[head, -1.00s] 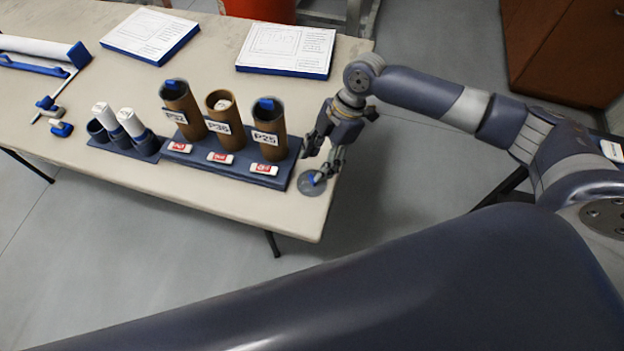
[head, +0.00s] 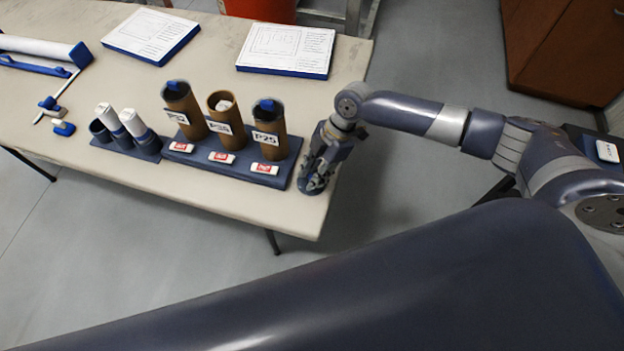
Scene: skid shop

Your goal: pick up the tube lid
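My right gripper (head: 314,182) points down at the table's front right corner, just right of the tube rack. Its fingers bunch over the spot where the grey disc lid with the blue grip lay, and they hide it. I cannot tell whether they are closed on it. Three brown tubes stand in the dark blue rack (head: 286,172). The left tube (head: 186,112) and the right tube (head: 270,139) have dark lids with blue tabs. The middle tube (head: 228,131) has an open top with something white inside. My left gripper is not in view.
A small holder (head: 146,150) with white rolls stands left of the rack. Flat blue-edged boards (head: 286,50) (head: 152,36) lie at the back. The table (head: 200,72) is clear between boards and tubes. Its right edge is close to my gripper.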

